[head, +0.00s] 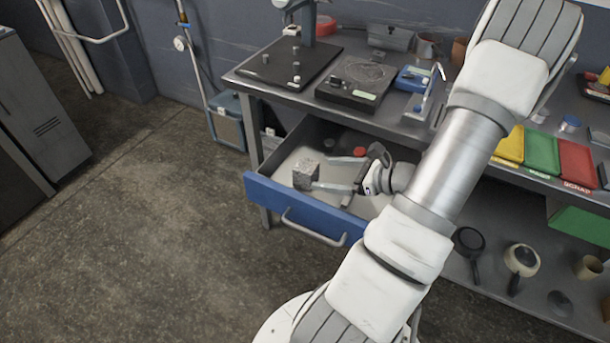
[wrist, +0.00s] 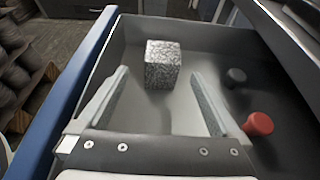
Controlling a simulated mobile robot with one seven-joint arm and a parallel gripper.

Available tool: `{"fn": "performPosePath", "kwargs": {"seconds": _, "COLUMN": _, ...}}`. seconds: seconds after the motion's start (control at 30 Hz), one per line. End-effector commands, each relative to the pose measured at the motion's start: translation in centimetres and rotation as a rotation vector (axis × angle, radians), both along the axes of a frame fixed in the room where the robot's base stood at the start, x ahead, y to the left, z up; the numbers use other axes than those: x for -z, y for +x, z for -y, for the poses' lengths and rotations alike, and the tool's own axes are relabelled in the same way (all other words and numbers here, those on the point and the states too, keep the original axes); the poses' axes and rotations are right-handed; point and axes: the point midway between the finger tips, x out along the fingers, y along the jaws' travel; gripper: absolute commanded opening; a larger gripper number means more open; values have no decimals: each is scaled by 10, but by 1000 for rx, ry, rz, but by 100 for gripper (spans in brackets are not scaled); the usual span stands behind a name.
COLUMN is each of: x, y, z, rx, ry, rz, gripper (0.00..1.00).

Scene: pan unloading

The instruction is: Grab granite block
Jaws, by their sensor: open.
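The granite block (head: 306,173) is a speckled grey cube in the open blue-fronted drawer (head: 305,207), near its left end in the head view. In the wrist view the granite block (wrist: 162,64) sits just beyond the fingertips, roughly centred between them. My gripper (head: 338,174) is inside the drawer with its fingers apart, pointing at the block. In the wrist view my gripper (wrist: 160,88) is open and nothing is between the fingers. The block's underside is hidden.
A red round piece (wrist: 258,124) and a dark round piece (wrist: 235,77) lie in the drawer right of the fingers. The drawer's walls surround the gripper. The workbench (head: 300,92) above holds instruments and coloured trays. A lower shelf holds pans (head: 522,259).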

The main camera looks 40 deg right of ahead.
Motion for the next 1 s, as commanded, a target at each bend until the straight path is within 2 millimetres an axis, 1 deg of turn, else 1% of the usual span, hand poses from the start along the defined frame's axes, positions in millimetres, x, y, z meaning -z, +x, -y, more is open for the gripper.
{"fn": "performPosePath", "kwargs": {"seconds": 0.03, "x": 7, "y": 10, "z": -6, "rx": -4, "ry": 3, "rz": 1, "gripper": 100}}
{"fn": "performPosePath", "kwargs": {"seconds": 0.1, "x": 12, "y": 22, "z": -10, "rx": -4, "ry": 2, "rz": 1, "gripper": 100}}
{"fn": "performPosePath", "kwargs": {"seconds": 0.2, "x": 18, "y": 36, "z": -16, "rx": -3, "ry": 1, "rz": 0, "gripper": 100}}
{"fn": "performPosePath", "kwargs": {"seconds": 0.47, "x": 25, "y": 52, "z": -21, "rx": -1, "ry": -1, "rz": 0, "gripper": 100}}
{"fn": "performPosePath", "kwargs": {"seconds": 0.63, "x": 40, "y": 73, "z": -27, "rx": -2, "ry": 1, "rz": 0, "gripper": 100}}
{"fn": "performPosePath", "kwargs": {"seconds": 0.7, "x": 42, "y": 82, "z": -31, "rx": -3, "ry": 1, "rz": 1, "gripper": 100}}
{"fn": "performPosePath", "kwargs": {"seconds": 0.8, "x": 45, "y": 89, "z": -33, "rx": 0, "ry": -1, "rz": -1, "gripper": 100}}
{"fn": "performPosePath", "kwargs": {"seconds": 1.0, "x": 45, "y": 92, "z": -34, "rx": 0, "ry": -1, "rz": -1, "gripper": 100}}
